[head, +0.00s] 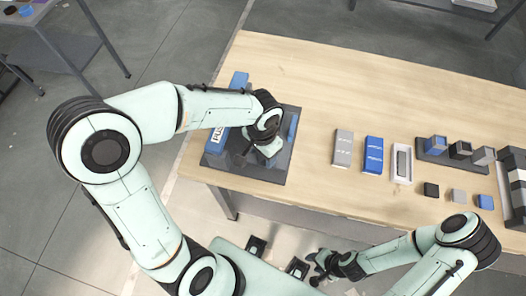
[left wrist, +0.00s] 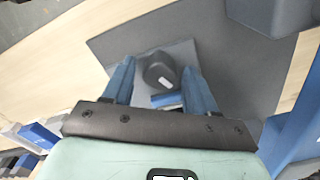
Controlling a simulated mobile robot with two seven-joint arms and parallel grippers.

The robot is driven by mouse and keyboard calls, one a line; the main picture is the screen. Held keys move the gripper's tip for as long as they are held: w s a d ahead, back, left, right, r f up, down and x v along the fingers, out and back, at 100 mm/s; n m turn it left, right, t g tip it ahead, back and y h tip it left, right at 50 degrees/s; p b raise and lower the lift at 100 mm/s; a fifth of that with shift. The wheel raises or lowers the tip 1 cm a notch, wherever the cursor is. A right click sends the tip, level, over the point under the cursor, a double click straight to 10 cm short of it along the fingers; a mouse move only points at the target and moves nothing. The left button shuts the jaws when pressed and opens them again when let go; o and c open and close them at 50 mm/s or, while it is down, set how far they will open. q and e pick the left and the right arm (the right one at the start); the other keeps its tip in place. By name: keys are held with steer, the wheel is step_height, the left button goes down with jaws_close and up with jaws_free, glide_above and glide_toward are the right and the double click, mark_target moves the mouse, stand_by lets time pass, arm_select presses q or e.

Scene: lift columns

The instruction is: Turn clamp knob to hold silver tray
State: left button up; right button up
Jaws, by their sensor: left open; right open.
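A dark clamp fixture (head: 215,158) with a blue block marked "PUSH" sits at the table's left front corner. My left gripper (head: 245,157) is over the fixture and hides part of it. In the left wrist view its blue fingers (left wrist: 160,88) are open, one on each side of a dark rounded knob (left wrist: 159,70) with a small white mark. The knob stands on a grey plate; contact with the fingers cannot be told. I cannot identify a silver tray with certainty. My right gripper (head: 318,266) is open and empty, below the table's front edge.
On the wooden table (head: 330,85) to the right lie a grey box (head: 343,148), a blue box (head: 374,155), a white-framed case (head: 402,160) and several small blocks. A dark rack (head: 515,185) stands at the right edge. The table's back middle is clear.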

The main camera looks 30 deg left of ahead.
arm_select(q)
step_height(320, 180, up, 4)
steer(key=shift+w+r+p, duration=0.1)
steer(key=shift+p, duration=1)
steer(key=shift+r+p, duration=0.7)
steer(key=shift+r, duration=0.6)
arm_select(e)
steer(key=w+r, duration=0.3)
steer(key=r, duration=0.2)
steer(key=shift+w, duration=0.4)
steer(key=shift+s, duration=0.15)
